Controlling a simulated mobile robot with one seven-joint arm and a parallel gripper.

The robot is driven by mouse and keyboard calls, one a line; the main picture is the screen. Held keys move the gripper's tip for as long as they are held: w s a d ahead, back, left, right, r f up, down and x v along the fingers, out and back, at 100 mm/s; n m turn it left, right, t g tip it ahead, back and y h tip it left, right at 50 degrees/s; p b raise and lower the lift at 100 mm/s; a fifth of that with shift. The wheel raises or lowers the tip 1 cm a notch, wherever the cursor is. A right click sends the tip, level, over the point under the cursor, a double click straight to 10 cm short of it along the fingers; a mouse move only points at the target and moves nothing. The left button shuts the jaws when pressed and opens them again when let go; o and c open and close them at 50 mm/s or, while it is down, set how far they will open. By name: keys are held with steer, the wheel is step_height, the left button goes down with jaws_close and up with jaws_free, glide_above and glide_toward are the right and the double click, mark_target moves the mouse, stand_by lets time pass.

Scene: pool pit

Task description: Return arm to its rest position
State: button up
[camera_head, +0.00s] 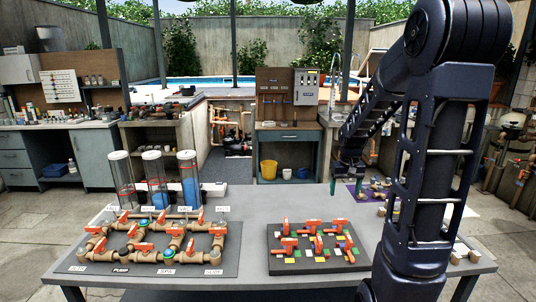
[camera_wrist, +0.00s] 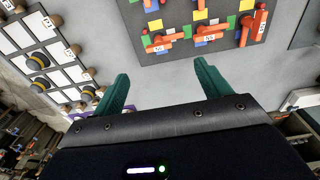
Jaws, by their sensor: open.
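My gripper (camera_head: 347,182) is raised above the back right part of the grey table (camera_head: 242,260), with its fingers pointing down. Its two teal fingers also show in the wrist view (camera_wrist: 161,72), spread apart with nothing between them. My dark arm stands at the right of the head view and bends down towards the gripper. It hides part of the table's right side.
A dark board with orange valve handles (camera_head: 318,262) lies front of centre. A brass pipe assembly with orange levers (camera_head: 150,250) and three clear cylinders (camera_head: 152,180) stand left. A white grid panel with dark knobs (camera_wrist: 35,40) shows in the wrist view.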

steer(key=s+a+r+t, duration=0.1)
steer(key=s+r+t, duration=0.1)
steer(key=s+r, duration=0.4)
steer(key=s+a+r+t, duration=0.2)
steer(key=s+r, duration=0.4)
steer(key=s, duration=0.9)
steer(key=shift+s+a, duration=0.1)
